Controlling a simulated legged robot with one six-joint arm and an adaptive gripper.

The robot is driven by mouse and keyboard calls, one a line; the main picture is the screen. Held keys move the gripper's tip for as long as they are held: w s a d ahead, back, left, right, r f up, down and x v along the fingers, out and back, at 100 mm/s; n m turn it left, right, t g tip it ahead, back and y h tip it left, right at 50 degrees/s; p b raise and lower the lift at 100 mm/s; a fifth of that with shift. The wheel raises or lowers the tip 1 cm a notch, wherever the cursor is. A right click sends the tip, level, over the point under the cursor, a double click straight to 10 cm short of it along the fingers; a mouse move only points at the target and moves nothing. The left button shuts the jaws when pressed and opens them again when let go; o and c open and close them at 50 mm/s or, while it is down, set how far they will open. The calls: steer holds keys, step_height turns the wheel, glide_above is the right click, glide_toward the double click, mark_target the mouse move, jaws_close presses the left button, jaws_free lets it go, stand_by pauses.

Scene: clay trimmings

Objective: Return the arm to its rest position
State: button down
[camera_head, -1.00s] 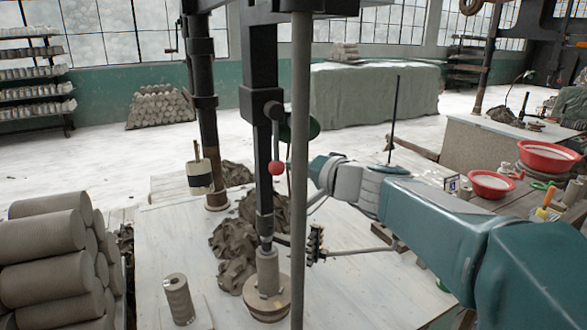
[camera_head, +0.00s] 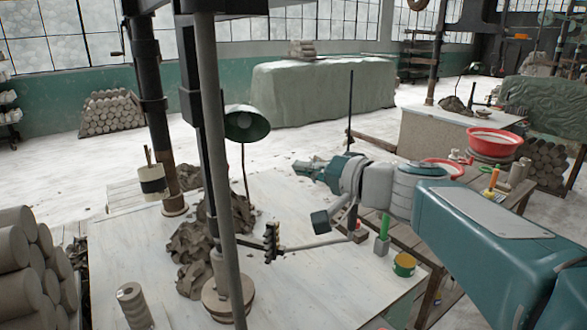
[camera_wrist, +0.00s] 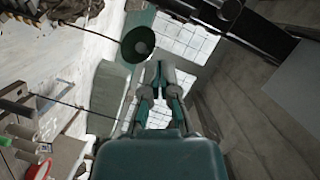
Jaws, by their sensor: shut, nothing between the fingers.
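My arm, teal and grey, reaches in from the right in the head view. My gripper (camera_head: 302,167) is at its end, above the white worktable (camera_head: 320,285), pointing left. It is shut and holds nothing. In the wrist view the gripper (camera_wrist: 160,66) points toward the room and windows, with its fingers together. Grey-brown clay trimmings (camera_head: 192,245) lie in a heap on the table, left of and below the gripper and apart from it.
A dark post (camera_head: 155,120) and a grey pole (camera_head: 226,150) stand left of my gripper. A green lamp (camera_head: 247,124) is close to its left. A clay cylinder (camera_head: 131,305) stands at the front left. Red basins (camera_head: 494,143) are at the right. Stacked clay rolls (camera_head: 22,265) are far left.

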steer(key=s+f+n+g+h, duration=0.2)
steer(key=s+f+g+h, duration=0.15)
steer(key=s+f, duration=0.7)
steer(key=s+d+f+n+g+h, duration=0.1)
steer(key=s+d+f+h, duration=0.8)
steer(key=s+d, duration=0.3)
steer(key=shift+d+f, duration=0.15)
steer(key=shift+f, duration=0.25)
